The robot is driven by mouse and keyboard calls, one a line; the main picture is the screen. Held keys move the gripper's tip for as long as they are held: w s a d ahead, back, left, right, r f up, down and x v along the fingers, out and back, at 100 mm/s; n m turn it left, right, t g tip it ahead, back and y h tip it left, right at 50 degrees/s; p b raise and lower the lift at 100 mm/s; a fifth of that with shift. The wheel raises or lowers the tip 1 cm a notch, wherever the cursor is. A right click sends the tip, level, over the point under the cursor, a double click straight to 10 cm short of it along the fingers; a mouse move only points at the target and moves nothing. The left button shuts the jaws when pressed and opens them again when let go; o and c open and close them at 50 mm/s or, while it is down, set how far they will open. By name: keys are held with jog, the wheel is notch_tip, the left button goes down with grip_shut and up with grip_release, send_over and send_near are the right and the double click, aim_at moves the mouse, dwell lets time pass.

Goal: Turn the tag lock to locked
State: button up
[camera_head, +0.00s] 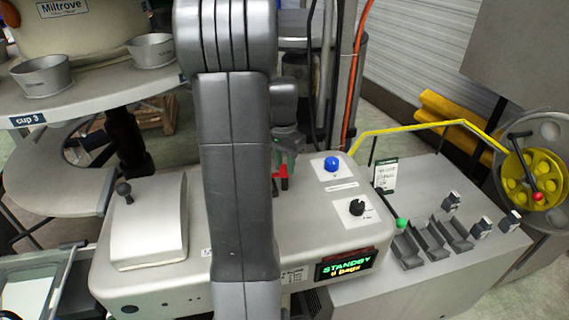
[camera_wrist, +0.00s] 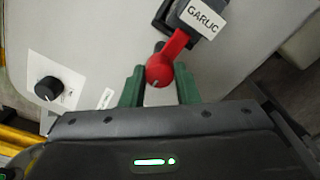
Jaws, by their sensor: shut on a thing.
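The tag lock (camera_wrist: 174,46) is a red lever with a round end, on the pale machine top. In the wrist view its arm points up and to the right, to the edge of a dark grey tag (camera_wrist: 187,12) labelled GARLIC in a black holder. My gripper (camera_wrist: 160,80) has its green fingers on both sides of the red round end, shut on it. In the head view my arm hides most of this area. My green gripper (camera_head: 287,150) shows just right of the arm, with a bit of the red lock (camera_head: 283,184) below it.
A blue button (camera_head: 332,163) and a black knob (camera_head: 357,207) sit right of the lock. A display (camera_head: 346,265) reads STANDBY, with a smaller second line. Several grey tags and slots (camera_head: 433,240) lie further right. A lidded box (camera_head: 150,220) stands at left.

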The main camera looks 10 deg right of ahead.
aim_at(283, 166)
jog(key=o, duration=1)
jog(key=r, duration=1.4)
jog(key=shift+w+a+b, duration=0.1)
jog(key=shift+w+b, duration=0.1)
jog(key=shift+b, duration=0.1)
jog(key=shift+f, duration=0.1)
jog(key=f, duration=1.3)
jog(key=shift+s+f, duration=0.2)
jog(key=shift+f, duration=0.2)
jog(key=shift+r, duration=0.1)
